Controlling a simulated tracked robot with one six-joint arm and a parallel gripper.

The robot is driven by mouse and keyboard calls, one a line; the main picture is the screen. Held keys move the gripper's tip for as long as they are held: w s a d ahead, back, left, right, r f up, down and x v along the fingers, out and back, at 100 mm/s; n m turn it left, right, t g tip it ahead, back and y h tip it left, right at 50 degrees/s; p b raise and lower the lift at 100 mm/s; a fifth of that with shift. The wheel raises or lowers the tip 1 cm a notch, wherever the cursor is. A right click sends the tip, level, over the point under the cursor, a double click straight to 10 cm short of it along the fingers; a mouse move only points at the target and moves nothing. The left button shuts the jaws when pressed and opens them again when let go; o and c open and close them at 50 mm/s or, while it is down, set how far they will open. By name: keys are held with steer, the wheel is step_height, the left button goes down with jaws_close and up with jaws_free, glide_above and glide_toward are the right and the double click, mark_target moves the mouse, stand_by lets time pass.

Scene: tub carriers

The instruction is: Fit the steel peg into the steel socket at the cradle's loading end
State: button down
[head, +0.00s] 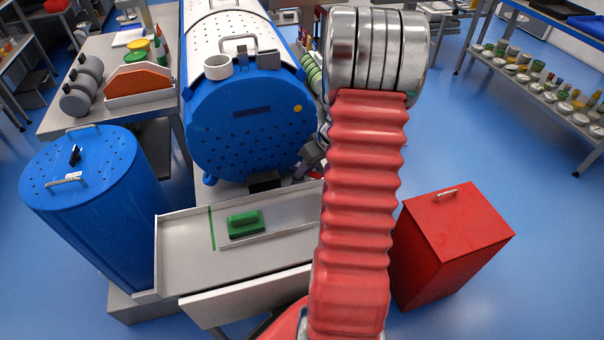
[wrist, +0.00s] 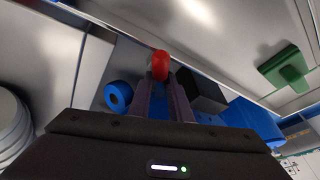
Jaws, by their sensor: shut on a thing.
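My gripper (wrist: 161,88) is shut on a red rounded piece (wrist: 160,64) in the wrist view. Only its red end shows between the fingertips, so I cannot tell whether it is the steel peg. In the head view my gripper (head: 314,158) is partly hidden behind my red-sleeved arm, near the lower right of the blue drum's end. The cradle under the drum is mostly hidden. A black block (head: 264,182) stands below the drum's end; a dark block (wrist: 203,91) shows right of the fingers in the wrist view. I cannot make out a steel socket.
A steel tray (head: 180,252) with a green handled block (head: 245,223) lies in front of the drum (head: 250,128). A blue bin (head: 95,205) stands at left, a red box (head: 452,240) at right. Open floor lies beyond the red box.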

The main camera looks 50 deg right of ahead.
steer(key=shift+a+r, duration=0.1)
steer(key=shift+a, duration=0.35)
steer(key=shift+r, duration=0.5)
step_height(320, 180, up, 7)
steer(key=shift+s+d+f, duration=0.15)
steer(key=shift+f, duration=0.05)
steer(key=s+a, duration=0.4)
steer(key=s, duration=0.4)
steer(key=s+a, duration=0.5)
steer(key=s, duration=0.4)
steer(key=shift+a+f, duration=0.15)
steer(key=shift+a, duration=0.1)
steer(key=shift+s+g, duration=0.1)
steer(key=shift+g, duration=0.2)
